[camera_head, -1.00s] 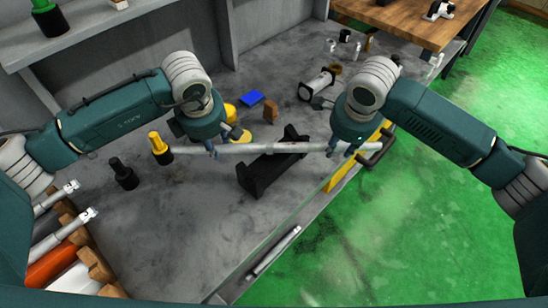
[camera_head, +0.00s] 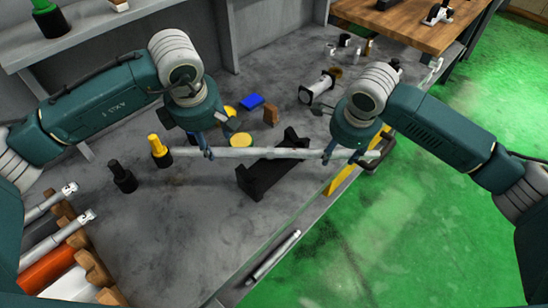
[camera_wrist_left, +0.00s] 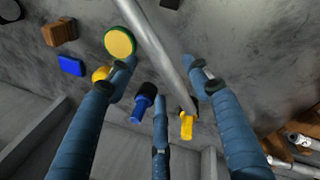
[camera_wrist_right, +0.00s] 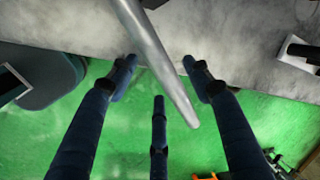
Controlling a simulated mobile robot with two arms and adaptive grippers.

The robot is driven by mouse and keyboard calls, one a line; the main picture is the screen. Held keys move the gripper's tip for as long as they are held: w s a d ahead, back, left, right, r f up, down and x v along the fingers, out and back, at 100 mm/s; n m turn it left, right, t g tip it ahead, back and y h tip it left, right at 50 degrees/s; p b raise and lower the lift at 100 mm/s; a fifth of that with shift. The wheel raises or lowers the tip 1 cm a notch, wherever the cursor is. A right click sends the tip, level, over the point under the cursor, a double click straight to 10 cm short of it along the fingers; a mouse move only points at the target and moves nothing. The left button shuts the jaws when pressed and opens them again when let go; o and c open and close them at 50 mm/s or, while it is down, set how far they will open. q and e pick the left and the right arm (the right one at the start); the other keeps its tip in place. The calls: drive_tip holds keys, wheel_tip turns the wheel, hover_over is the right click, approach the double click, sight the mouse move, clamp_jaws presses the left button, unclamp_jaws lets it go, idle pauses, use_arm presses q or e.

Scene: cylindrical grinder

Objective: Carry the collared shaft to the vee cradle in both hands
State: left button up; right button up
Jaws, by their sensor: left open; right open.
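The collared shaft (camera_head: 240,153), a long pale grey bar, lies across the black vee cradle (camera_head: 254,181) on the grey bench, roughly level. My left gripper (camera_head: 211,153) is at the shaft's left part, open. In the left wrist view the shaft (camera_wrist_left: 158,48) runs diagonally between the spread fingers. My right gripper (camera_head: 341,158) is at the shaft's right part, open. In the right wrist view the shaft (camera_wrist_right: 155,55) passes between the spread fingers, its end over the green floor. The collar is not clear. The exact seating in the vee is too small to tell.
A yellow-topped black tool (camera_head: 159,150) and a black one (camera_head: 123,176) stand left of the shaft. A yellow disc (camera_head: 240,139), blue block (camera_head: 252,102) and brown block (camera_head: 270,114) lie behind. A grey rod (camera_head: 273,256) lies near the bench's front edge.

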use_arm(q)
drive_tip(key=v, duration=0.6)
use_arm(e)
drive_tip(key=v, duration=1.2)
use_arm(q)
drive_tip(key=shift+r, duration=0.1)
